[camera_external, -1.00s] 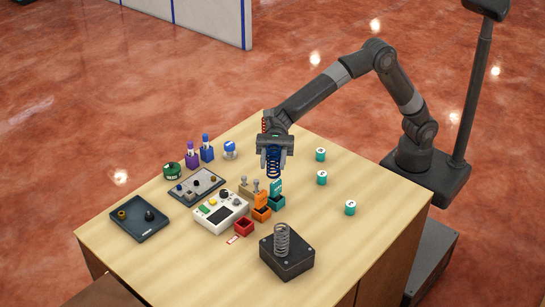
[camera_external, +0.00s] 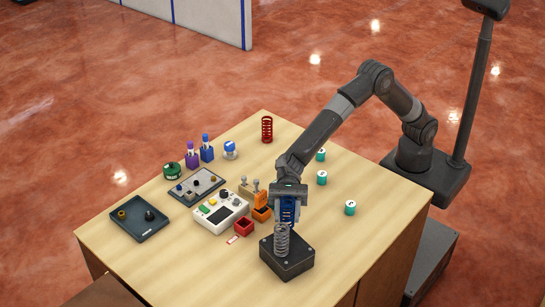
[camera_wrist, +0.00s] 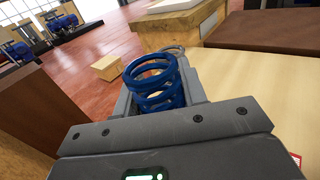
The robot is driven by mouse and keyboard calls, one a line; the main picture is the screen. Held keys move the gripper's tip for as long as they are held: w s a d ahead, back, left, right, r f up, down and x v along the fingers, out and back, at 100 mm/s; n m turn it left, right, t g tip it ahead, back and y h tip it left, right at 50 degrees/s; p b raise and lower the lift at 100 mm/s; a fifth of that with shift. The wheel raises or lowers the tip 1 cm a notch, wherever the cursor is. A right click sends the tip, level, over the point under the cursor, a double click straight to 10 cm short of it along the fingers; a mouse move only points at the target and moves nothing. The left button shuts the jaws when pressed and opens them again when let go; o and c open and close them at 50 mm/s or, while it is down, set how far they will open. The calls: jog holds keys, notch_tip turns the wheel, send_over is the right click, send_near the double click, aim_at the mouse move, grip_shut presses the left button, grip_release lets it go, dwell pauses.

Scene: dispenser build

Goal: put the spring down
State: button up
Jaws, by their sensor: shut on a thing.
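A blue spring (camera_external: 287,209) is held upright between the fingers of my gripper (camera_external: 288,203), and it also shows in the wrist view (camera_wrist: 156,84). My gripper (camera_wrist: 155,92) is shut on it. In the external view the blue spring is just behind the grey spring (camera_external: 282,240), which stands on a black block (camera_external: 287,262). The grey spring overlaps the lower end of the blue one, so I cannot tell whether the blue spring touches anything. A red spring (camera_external: 267,129) stands alone at the table's far corner.
Teal cylinders (camera_external: 350,208) stand on the right of the table (camera_external: 190,268). A white control box (camera_external: 221,211), an orange holder (camera_external: 261,205) and a red bin (camera_external: 244,226) are left of my gripper. A dark tray (camera_external: 140,220) lies further left. The front left is clear.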

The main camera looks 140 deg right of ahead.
jog(key=shift+f, duration=1.3)
jog(key=shift+f, duration=0.1)
jog(key=o, duration=1)
